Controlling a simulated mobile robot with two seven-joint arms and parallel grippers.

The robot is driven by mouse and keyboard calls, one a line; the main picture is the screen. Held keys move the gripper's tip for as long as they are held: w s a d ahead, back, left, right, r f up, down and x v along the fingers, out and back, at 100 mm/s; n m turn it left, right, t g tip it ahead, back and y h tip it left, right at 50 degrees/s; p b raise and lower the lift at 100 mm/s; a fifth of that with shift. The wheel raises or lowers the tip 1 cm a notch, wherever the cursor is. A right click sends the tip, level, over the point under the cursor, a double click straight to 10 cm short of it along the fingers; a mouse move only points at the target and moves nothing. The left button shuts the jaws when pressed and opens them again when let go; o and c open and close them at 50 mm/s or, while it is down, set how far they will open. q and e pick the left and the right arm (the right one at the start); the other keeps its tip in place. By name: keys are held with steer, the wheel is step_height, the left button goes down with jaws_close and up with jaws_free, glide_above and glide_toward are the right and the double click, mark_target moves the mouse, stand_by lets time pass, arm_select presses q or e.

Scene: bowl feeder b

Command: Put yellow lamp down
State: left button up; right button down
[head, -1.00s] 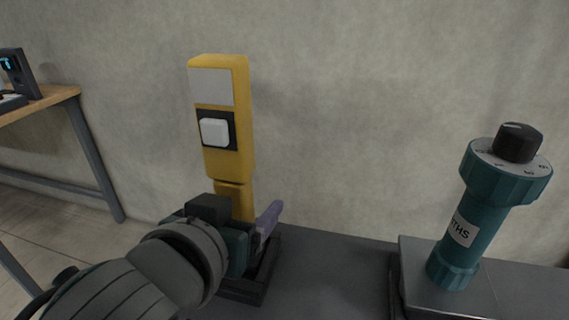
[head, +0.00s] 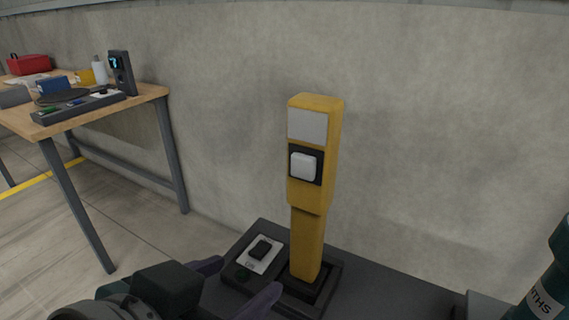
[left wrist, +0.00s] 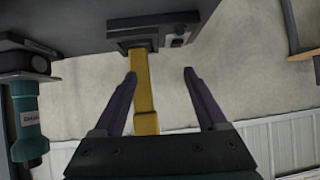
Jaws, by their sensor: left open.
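The yellow lamp (head: 316,170) stands upright in the dark square holder (head: 325,288) on the dark bench top. Its body has a pale grey panel and a white square button. In the left wrist view its yellow shaft (left wrist: 143,90) runs from the holder down between my fingers and out of sight behind the gripper body. My left gripper (head: 240,282) is open, its purple fingers apart, to the left of the lamp's base in the head view. In the left wrist view my left gripper (left wrist: 160,82) shows gaps beside the shaft, wider on the right. My right gripper is not in view.
A small black switch on a white plate (head: 261,251) sits left of the holder. A teal cylinder (head: 545,285) stands at the right edge. A wooden table (head: 150,93) with tools is at the left. A concrete wall (head: 420,130) rises behind the bench.

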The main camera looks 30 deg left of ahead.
arm_select(q)
steer(key=s+g, duration=0.1)
steer(key=s+a+f+g, duration=0.1)
steer(key=s, duration=0.1)
steer(key=s+a+f+g, duration=0.1)
steer(key=shift+s+a+g, duration=0.2)
steer(key=shift+a+g, duration=0.05)
steer(key=shift+g, duration=0.15)
steer(key=s+m+g, duration=0.1)
steer(key=s+g, duration=0.1)
steer(key=s, duration=0.1)
steer(key=s+m+g, duration=0.1)
steer(key=s, duration=0.2)
steer(key=shift+s+f+g+h, duration=0.15)
steer(key=shift+s+g+h, duration=0.05)
steer(key=shift+g+h, duration=0.2)
